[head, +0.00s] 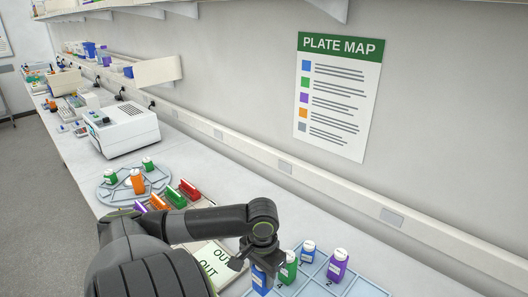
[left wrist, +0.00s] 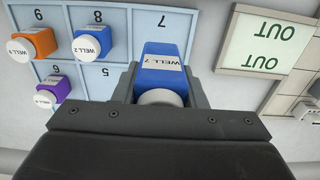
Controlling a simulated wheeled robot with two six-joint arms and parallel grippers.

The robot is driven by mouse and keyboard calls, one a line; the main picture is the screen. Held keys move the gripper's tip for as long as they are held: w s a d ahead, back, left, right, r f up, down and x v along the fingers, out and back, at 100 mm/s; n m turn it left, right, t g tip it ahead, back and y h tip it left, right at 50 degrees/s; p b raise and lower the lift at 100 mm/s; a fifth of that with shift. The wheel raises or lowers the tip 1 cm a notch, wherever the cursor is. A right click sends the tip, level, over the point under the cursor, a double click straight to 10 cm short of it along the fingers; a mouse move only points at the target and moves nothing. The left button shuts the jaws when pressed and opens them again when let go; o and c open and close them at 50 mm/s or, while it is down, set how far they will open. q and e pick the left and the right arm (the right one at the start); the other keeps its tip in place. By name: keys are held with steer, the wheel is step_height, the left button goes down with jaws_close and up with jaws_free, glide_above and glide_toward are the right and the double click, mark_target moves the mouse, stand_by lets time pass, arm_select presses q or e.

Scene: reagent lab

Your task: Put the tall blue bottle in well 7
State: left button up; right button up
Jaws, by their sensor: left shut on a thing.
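My left gripper (head: 262,258) is shut on the tall blue bottle (head: 261,280), whose label reads WELL 7 in the left wrist view (left wrist: 160,68). There the two fingers of my left gripper (left wrist: 158,98) clasp its sides near the white cap. The pale blue well tray (left wrist: 118,78) has printed numbers. The bottle overlaps the compartment marked 7 (left wrist: 161,20), and I cannot tell whether its base touches the tray floor. My right gripper is not in view.
In the wrist view, an orange bottle (left wrist: 38,43), another blue bottle (left wrist: 92,42) and a purple bottle (left wrist: 54,90) stand in other wells. A green bottle (head: 289,268) stands beside the held bottle. An OUT mat (head: 205,262) lies left of the tray.

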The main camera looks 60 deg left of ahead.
mark_target(263, 289)
arm_select(q)
steer(key=shift+w+f, duration=0.1)
steer(key=shift+f, duration=3.35)
steer(key=shift+f, duration=0.1)
steer(key=o, duration=1)
step_height(263, 289, up, 12)
steer(key=shift+r+p, duration=0.15)
steer(key=shift+p, duration=0.15)
